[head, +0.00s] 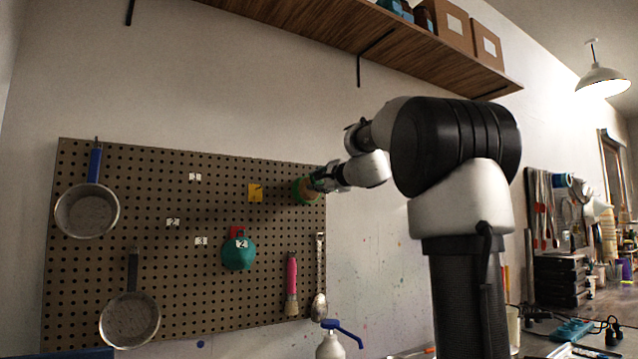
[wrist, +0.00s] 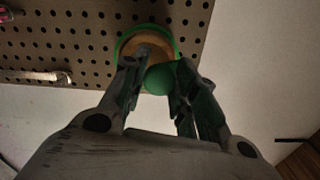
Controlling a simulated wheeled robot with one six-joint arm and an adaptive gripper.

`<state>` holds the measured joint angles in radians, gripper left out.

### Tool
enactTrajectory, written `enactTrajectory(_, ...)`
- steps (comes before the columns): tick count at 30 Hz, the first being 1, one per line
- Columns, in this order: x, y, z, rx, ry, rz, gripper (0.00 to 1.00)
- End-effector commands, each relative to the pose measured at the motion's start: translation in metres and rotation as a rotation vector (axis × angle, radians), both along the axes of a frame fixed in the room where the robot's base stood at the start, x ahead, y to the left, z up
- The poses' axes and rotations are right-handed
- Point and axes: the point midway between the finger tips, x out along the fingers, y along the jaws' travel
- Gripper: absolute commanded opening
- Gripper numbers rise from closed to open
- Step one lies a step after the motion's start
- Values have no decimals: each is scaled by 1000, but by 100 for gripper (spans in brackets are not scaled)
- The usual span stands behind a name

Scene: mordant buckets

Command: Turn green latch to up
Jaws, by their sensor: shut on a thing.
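The green latch (wrist: 160,79) is mounted near the right edge of the brown pegboard. In the wrist view it shows a round green knob in front of a tan disc with a green rim. In the head view the latch (head: 299,190) is partly covered by my gripper (head: 318,180). In the wrist view the two fingers of my gripper (wrist: 156,90) stand on either side of the green knob and are shut on it. Which way the latch points is hard to tell.
A wooden shelf (head: 340,25) runs above. Bare wall lies right of the board.

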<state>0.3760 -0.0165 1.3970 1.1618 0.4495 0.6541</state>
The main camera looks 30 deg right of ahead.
Motion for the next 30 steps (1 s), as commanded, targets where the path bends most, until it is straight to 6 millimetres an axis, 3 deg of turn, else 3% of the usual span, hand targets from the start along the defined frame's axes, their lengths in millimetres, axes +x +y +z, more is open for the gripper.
enactTrajectory(12, 0, -1, -1, 262, 12, 0, 5)
enactTrajectory(30, 0, -1, -2, 335, 16, 0, 5)
